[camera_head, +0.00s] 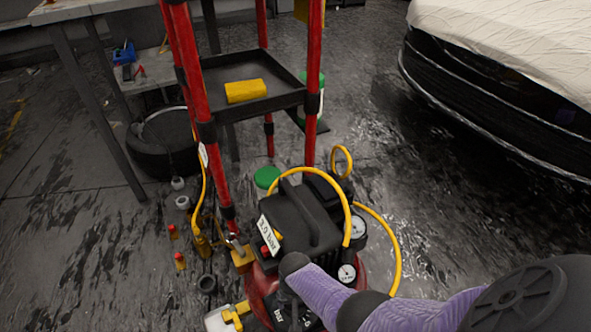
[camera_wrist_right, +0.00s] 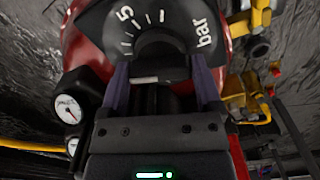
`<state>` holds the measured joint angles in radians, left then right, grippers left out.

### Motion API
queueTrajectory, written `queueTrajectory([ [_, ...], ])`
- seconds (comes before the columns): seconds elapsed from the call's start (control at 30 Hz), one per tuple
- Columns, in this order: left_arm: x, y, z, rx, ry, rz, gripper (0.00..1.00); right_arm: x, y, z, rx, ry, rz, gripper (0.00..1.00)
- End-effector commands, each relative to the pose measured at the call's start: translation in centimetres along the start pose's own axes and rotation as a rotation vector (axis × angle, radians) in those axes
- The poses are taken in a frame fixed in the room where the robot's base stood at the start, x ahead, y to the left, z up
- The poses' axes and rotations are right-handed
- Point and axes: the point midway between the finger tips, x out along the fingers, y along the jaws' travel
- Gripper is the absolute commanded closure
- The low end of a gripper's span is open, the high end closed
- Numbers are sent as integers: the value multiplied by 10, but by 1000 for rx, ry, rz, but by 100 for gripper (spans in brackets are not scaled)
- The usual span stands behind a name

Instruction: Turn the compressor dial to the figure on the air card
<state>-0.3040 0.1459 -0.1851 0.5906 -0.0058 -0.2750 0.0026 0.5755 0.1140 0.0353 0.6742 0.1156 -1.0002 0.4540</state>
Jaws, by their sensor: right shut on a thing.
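The red and black compressor (camera_head: 305,225) stands on the floor, low in the head view. In the right wrist view its black dial plate (camera_wrist_right: 160,35) shows white ticks, a 5 and the word bar. My right gripper (camera_wrist_right: 162,82) is shut on the dark dial knob (camera_wrist_right: 146,80), one purple finger on each side. A white mark shows between the fingers; which tick it faces is hard to tell. The white air card (camera_head: 267,235) is tilted on the compressor's left side; its figure is too small to read surely, ending in BAR. My left gripper is not in view.
Pressure gauges (camera_wrist_right: 68,108) sit beside the dial. A yellow hose (camera_head: 393,250) loops around the compressor. A red-posted cart with a black tray (camera_head: 275,103) holds a yellow block (camera_head: 245,91). Small fittings lie on the floor at left. A covered car (camera_head: 510,110) stands at right.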

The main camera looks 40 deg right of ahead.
Motion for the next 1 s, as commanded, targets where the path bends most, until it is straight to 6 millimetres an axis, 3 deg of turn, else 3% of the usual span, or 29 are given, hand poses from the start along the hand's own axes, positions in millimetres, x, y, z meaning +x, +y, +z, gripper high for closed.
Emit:
queueTrajectory([
  [0.23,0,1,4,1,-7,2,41,0,0,1,-1,-1,-1,77],
  [0.27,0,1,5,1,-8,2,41,0,0,1,-1,-1,-1,16],
  [0.33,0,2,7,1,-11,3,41,0,0,0,-1,-1,-1,1],
  [0.67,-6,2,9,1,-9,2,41,-8,0,0,-1,2,-2,0],
  [0.77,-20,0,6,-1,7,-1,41,-27,-1,-1,-1,5,-4,0],
  [1.0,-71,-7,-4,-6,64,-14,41,-92,-2,-2,-1,7,-6,0],
])
